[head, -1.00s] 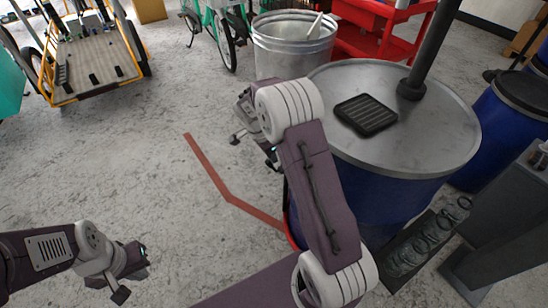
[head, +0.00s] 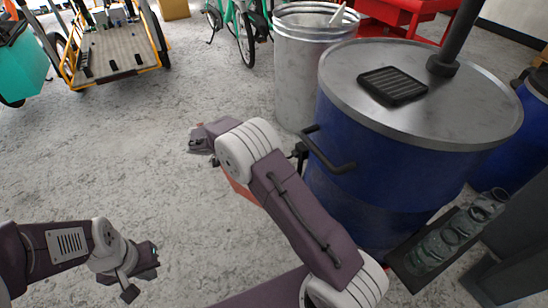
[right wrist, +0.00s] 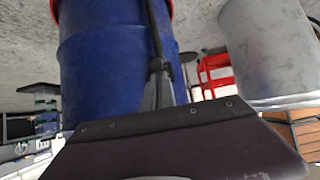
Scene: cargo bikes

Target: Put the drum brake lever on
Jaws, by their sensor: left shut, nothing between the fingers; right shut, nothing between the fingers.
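A black bent bar (head: 330,160) stands out from the side of the blue drum (head: 330,205) in the head view; it looks like the lever. In the right wrist view, turned upside down, a dark rod (right wrist: 153,35) runs along the drum (right wrist: 100,70) to a small joint. My right gripper (right wrist: 157,92) is shut and empty, its tips close to that joint; I cannot tell whether they touch. My left gripper (head: 143,275) is shut and empty, low over open floor, far from the drum.
A black grate (head: 393,86) lies on the drum's grey top beside a dark post. A metal bin (head: 300,85) stands behind the drum, and a tray of jars (head: 440,248) at its right. A yellow-framed cargo bike (head: 115,50) stands far left.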

